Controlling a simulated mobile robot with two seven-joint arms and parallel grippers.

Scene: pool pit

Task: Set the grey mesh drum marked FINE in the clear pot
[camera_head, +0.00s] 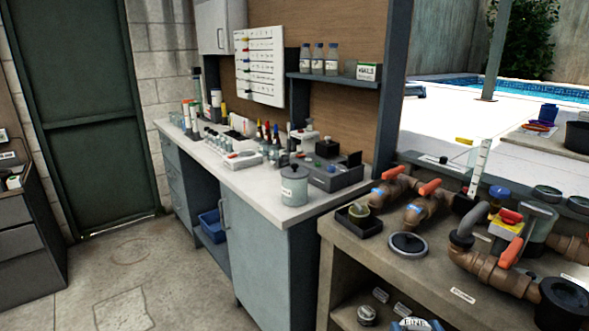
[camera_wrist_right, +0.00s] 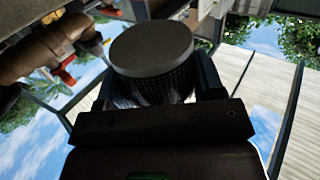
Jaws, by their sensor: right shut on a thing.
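My right gripper (camera_wrist_right: 152,92) is shut on a drum (camera_wrist_right: 152,84) in the right wrist view. The drum has a flat grey round end and dark mesh sides, one finger on each side of it. Its marking does not show there. In the head view, lettering like FINE shows on a pale thing (camera_head: 414,324) cut off by the bottom edge; I cannot tell whether this is the held drum. The clear pot (camera_head: 538,222) stands among the pipes at the right of the bench. Its inside is hard to see. My left gripper is not in view.
Brown pipes (camera_head: 490,268) with orange-handled valves crowd the near bench (camera_head: 385,262). A round dark-centred lid (camera_head: 407,244) and a black tray (camera_head: 358,220) lie at its left. A grey-lidded jar (camera_head: 294,188) stands on the farther counter. The floor at left is clear.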

